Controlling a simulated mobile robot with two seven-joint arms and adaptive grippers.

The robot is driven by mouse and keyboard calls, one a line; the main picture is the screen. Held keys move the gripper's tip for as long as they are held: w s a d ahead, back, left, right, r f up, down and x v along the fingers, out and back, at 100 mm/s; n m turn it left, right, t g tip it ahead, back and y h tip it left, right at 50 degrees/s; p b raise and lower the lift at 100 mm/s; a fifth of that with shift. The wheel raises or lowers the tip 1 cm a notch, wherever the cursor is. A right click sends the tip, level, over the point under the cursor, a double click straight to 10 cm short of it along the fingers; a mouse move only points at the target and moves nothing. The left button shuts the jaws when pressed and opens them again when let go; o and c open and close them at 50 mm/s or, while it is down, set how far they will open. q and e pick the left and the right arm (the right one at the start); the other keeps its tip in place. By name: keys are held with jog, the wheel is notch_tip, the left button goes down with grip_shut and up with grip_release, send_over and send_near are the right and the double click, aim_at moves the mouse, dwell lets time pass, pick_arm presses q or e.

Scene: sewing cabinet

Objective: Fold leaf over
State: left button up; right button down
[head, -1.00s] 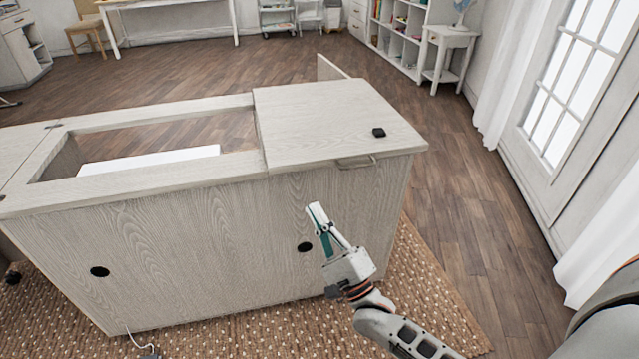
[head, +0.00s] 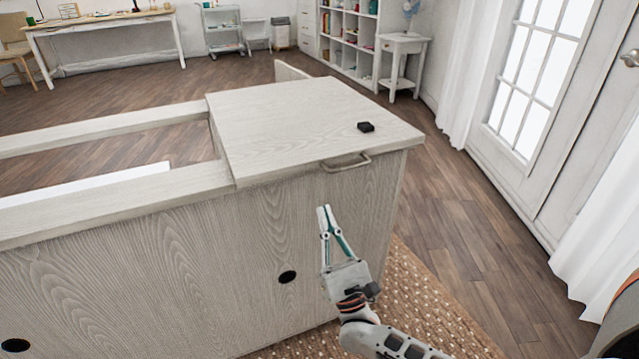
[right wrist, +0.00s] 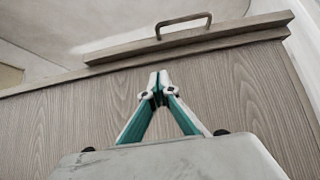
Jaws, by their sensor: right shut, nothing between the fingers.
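The sewing cabinet (head: 150,260) is pale wood with an open rectangular well in its top. The leaf (head: 290,115) lies flat on the top's right part, and a handle (head: 346,163) sticks out from its near edge. The handle also shows in the right wrist view (right wrist: 183,25), above and beyond the fingers. My right gripper (head: 324,210) is shut and empty, in front of the cabinet's near panel, below the handle and apart from it. In the right wrist view its fingertips (right wrist: 159,80) meet and point up toward the leaf's edge. My left gripper is not in view.
A white panel (head: 90,184) shows within the cabinet's well. A woven rug (head: 425,300) lies under the cabinet. Wooden floor (head: 470,210) is clear to the right, up to the glazed door (head: 530,70).

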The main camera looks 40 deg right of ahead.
jog(key=x, duration=0.5)
jog(key=shift+s+a+r, duration=0.1)
jog(key=shift+r, duration=0.1)
notch_tip(320, 180, up, 2)
jog(key=shift+r, duration=0.1)
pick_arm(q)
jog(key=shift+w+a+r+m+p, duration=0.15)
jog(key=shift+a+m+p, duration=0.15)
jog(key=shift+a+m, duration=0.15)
pick_arm(e)
jog(key=shift+r, duration=0.45)
